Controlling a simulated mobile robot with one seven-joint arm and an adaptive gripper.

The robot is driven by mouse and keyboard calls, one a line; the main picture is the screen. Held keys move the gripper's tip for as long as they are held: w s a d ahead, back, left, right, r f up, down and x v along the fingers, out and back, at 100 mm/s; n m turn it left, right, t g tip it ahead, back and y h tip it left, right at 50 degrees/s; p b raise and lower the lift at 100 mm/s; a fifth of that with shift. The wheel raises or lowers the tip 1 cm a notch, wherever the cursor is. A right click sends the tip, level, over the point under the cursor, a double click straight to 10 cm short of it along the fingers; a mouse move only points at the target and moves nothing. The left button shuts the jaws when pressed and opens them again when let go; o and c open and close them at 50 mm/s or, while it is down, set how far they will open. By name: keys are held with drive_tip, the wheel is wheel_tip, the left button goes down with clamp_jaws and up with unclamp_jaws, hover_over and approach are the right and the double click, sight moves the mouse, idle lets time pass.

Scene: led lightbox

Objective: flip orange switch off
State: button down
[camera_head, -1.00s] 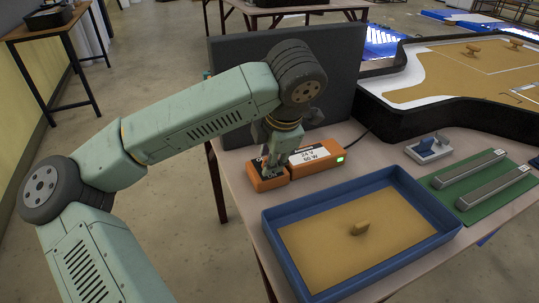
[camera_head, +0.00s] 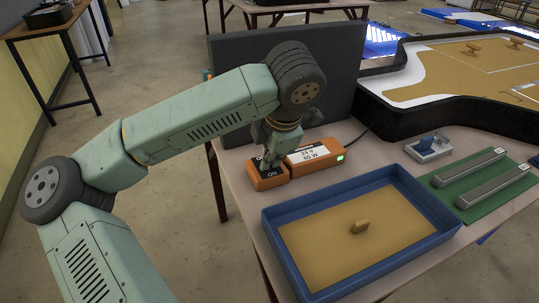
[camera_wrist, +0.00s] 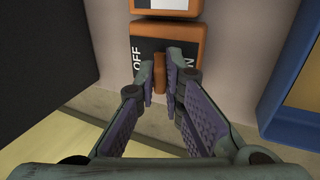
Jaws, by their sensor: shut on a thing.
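The orange switch box (camera_head: 268,183) lies on the table, left of an orange power box. In the wrist view its black face (camera_wrist: 147,47) has OFF on the left and ON on the right. A small orange lever (camera_wrist: 160,72) stands up from the box between these words. My gripper (camera_wrist: 162,78) has its two fingers on either side of this lever and is shut on it. In the head view my gripper (camera_head: 268,163) is above the switch box and partly hides its face; the ON label shows, and the lever is hard to make out.
The power box (camera_head: 315,153) has a white label and a lit green light. A dark upright panel (camera_head: 345,80) stands close behind. A blue-rimmed tray (camera_head: 275,224) is in front and to the right. A green mat (camera_head: 447,193) with metal bars lies farther right.

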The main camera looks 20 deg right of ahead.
idle(0.3)
drive_tip(key=g, duration=0.1)
drive_tip(key=w+g+p, duration=0.1)
drive_tip(key=g+p, duration=0.1)
drive_tip(key=g, duration=0.1)
drive_tip(key=shift+w+r, duration=0.2)
drive_tip(key=shift+r, duration=0.1)
drive_tip(key=shift+w+g+p, duration=0.35)
drive_tip(key=shift+g+p, duration=0.5)
drive_tip(key=shift+g, duration=0.15)
drive_tip(key=shift+w+f+g+p, duration=0.2)
drive_tip(key=shift+g+p, duration=0.25)
drive_tip(key=shift+g, duration=0.25)
drive_tip(key=shift+a, duration=0.1)
drive_tip(key=c, duration=1.7)
unclamp_jaws()
